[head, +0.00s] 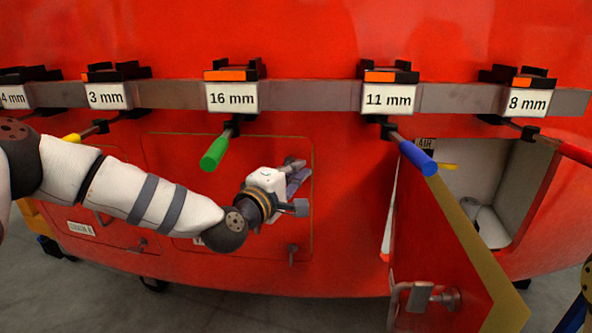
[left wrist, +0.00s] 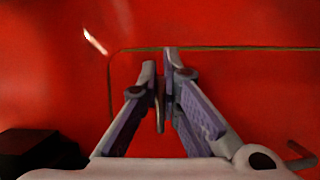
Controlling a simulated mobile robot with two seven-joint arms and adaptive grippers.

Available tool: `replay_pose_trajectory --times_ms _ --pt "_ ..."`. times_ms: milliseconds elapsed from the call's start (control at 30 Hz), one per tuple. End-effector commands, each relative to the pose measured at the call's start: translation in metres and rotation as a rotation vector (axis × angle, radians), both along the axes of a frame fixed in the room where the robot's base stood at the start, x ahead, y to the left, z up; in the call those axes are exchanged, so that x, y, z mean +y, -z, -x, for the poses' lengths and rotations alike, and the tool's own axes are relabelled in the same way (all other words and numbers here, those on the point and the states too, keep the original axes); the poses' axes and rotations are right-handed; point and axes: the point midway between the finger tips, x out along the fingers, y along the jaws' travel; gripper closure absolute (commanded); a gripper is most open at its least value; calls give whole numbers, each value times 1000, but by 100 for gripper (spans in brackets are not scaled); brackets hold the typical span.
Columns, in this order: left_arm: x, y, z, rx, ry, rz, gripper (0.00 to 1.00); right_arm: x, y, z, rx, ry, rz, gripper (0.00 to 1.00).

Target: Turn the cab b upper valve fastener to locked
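The valve panel (head: 165,165) is a red panel with a thin outline, left of centre in the head view. Its label is mostly hidden by my left arm. My left gripper (head: 297,172) is at the panel's upper right corner, over the upper fastener. In the left wrist view, the upper fastener (left wrist: 160,106) is a thin grey handle between the fingers of my left gripper (left wrist: 161,65). The fingers are drawn close together and look shut on it. The fastener is mostly hidden in the head view. My right gripper is not in view.
A lower fastener (head: 292,252) sits below on the same panel. Colored tool handles, green (head: 215,150) and blue (head: 418,157), stick out from a grey rail (head: 320,95) above. An open red door (head: 440,250) stands out at the right beside a white compartment (head: 480,165).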

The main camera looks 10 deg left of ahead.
Motion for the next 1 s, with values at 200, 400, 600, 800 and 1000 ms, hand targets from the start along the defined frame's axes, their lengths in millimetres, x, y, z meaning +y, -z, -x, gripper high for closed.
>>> replay_pose_trajectory --times_ms 200,400,600,800,1000 --pt "0 0 0 -1 0 -1 100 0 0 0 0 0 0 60" --pt "0 0 0 -1 0 0 74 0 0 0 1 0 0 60" --pt "1 0 2 0 0 1 74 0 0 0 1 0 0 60" --pt "11 0 40 2 0 4 74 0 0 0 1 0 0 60" --pt "22 -1 91 1 0 4 74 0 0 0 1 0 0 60"
